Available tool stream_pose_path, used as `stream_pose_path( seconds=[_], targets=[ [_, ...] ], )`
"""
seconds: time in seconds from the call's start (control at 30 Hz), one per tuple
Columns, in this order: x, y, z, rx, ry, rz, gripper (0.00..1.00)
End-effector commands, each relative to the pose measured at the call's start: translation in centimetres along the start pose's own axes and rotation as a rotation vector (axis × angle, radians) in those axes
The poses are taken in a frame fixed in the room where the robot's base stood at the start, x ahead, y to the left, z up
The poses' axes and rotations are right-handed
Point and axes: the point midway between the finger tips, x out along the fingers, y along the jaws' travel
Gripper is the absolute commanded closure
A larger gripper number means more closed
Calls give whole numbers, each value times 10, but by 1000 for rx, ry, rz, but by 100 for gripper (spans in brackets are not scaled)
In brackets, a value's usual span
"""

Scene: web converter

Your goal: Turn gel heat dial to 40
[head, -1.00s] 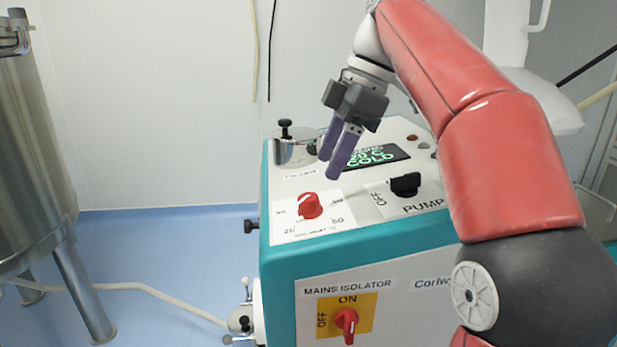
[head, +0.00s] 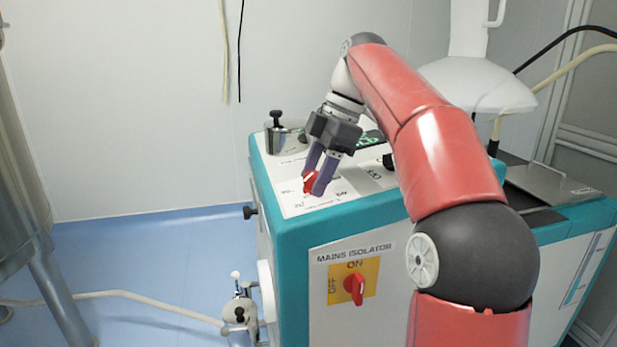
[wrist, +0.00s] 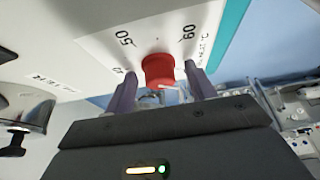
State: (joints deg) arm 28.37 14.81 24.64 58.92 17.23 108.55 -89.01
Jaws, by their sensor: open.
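The gel heat dial is a red knob (head: 310,182) on a white scale plate on top of the teal-edged machine. In the wrist view the red knob (wrist: 159,70) sits between the two purple fingers, with 50 and 60 printed on the plate beyond it. My gripper (head: 318,180) is open, with one finger on each side of the knob. It also shows in the wrist view (wrist: 160,88). I cannot tell whether the fingers touch the knob. The pointer's exact setting is not readable.
A red mains isolator switch (head: 355,287) is on the machine's front. A metal pot (head: 280,135) stands at the panel's back left. The display (head: 371,139) is mostly hidden by my arm. A steel tank (head: 18,160) stands at far left, with blue floor between.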

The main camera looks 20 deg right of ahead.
Motion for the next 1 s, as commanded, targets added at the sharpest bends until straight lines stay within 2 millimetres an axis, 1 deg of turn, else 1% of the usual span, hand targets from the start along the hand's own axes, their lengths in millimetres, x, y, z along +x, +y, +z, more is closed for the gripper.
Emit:
stream_pose_path(
  seconds=[0.13,0.17,0.4,0.5,0.77,1.0],
  targets=[
    [0,0,0,0,0,0,45],
    [0,0,0,0,0,0,46],
    [0,0,0,0,0,0,78],
    [0,0,0,0,0,0,89],
    [0,0,0,24,-1,16,89],
    [0,-2,0,125,-1,80,89]
  ],
)
